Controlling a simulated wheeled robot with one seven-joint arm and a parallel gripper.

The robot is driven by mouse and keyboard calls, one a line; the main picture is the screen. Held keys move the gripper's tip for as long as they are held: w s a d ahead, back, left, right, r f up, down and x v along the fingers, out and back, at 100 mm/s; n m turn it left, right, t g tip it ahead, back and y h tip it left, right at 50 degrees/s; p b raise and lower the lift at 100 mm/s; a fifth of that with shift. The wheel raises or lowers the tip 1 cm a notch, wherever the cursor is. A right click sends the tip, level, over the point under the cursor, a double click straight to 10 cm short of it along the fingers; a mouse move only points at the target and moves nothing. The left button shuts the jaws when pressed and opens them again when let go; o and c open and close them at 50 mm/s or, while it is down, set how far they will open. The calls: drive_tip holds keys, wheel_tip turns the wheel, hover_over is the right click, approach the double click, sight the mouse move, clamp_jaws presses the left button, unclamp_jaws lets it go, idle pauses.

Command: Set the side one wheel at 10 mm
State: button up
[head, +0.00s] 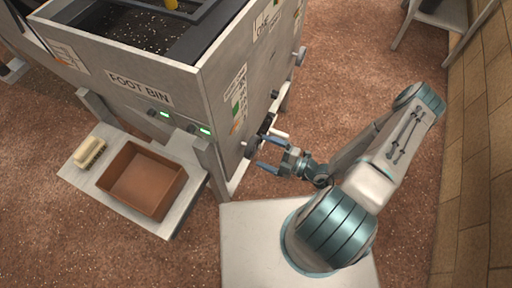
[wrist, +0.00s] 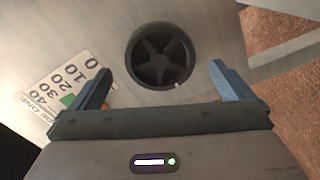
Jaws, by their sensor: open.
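The side one wheel (wrist: 160,56) is a dark, round, spoked handwheel on the grey machine side, with a small white mark at its lower right rim in the wrist view. A white scale plate (wrist: 62,90) marked 0 to 40 with a green patch sits left of it, partly hidden by a finger. My gripper (wrist: 160,78) is open, its two blue fingers on either side of the wheel's lower edge, with nothing between them. Whether they touch the wheel I cannot tell. In the head view my gripper (head: 268,155) faces the machine's side, close to the wheel (head: 250,149).
The grey foot bin machine (head: 215,95) has two green lights and further knobs along its side. A low table (head: 88,177) holds an empty brown tray (head: 142,181) and a pale brush-like block (head: 90,152).

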sight(255, 148)
drive_tip(key=shift+s+d, duration=0.15)
drive_tip(key=shift+d, duration=0.1)
drive_tip(key=n, duration=0.5)
drive_tip(key=n+p, duration=0.1)
drive_tip(key=n, duration=0.6)
drive_tip(key=shift+a, duration=0.15)
idle(0.3)
drive_tip(key=shift+x, duration=1.95)
